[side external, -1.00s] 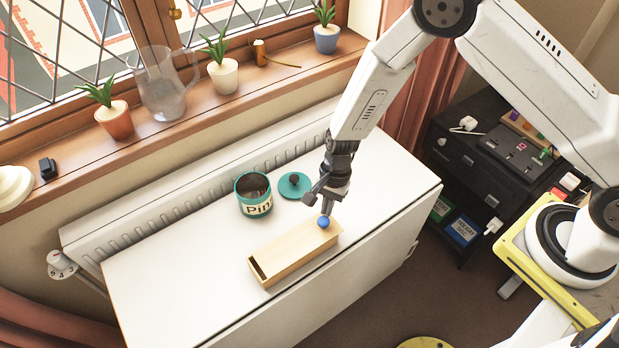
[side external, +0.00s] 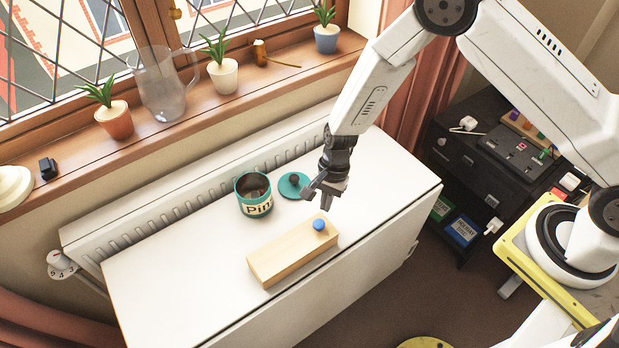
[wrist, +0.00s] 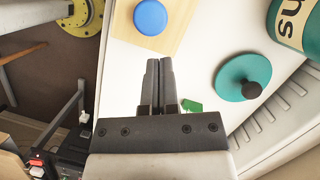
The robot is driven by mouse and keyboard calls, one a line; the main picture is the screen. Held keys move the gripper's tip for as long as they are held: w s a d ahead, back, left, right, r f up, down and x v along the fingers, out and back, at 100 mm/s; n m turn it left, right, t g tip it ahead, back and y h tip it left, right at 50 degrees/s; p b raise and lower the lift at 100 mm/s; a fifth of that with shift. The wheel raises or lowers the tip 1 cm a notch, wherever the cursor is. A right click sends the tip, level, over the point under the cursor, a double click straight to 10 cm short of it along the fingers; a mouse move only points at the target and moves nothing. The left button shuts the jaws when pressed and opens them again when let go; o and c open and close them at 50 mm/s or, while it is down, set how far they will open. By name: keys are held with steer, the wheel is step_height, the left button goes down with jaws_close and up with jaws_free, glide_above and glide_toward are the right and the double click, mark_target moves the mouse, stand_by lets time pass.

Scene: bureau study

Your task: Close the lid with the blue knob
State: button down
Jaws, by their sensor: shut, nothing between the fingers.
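The wooden box (side external: 285,262) lies on the white radiator top, and its sliding lid (side external: 292,243) covers the top with no gap showing at the near left end. The blue knob (side external: 319,225) stands at the lid's right end. It also shows in the wrist view (wrist: 150,17) at the top. My gripper (side external: 322,205) is shut and empty, above and just behind the knob, apart from it. In the wrist view the closed fingertips (wrist: 159,62) point toward the box and do not touch the knob.
A teal tin (side external: 255,196) stands open behind the box, and its teal lid with a black knob (side external: 293,185) lies beside it. A small green piece (wrist: 192,106) shows near my fingers. The radiator top (side external: 180,275) is clear at left.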

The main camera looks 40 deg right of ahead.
steer(key=d+v, duration=0.1)
steer(key=v, duration=1)
steer(key=shift+w+d+f, duration=0.2)
steer(key=shift+w+f, duration=0.05)
steer(key=shift+w, duration=0.05)
steer(key=s+d+r+n+t+h, duration=0.3)
steer(key=s+d+r+n+t, duration=0.1)
steer(key=s+d+r+n, duration=0.7)
steer(key=shift+s+r+n, duration=0.55)
steer(key=shift+s+n, duration=0.25)
steer(key=shift+s, duration=0.25)
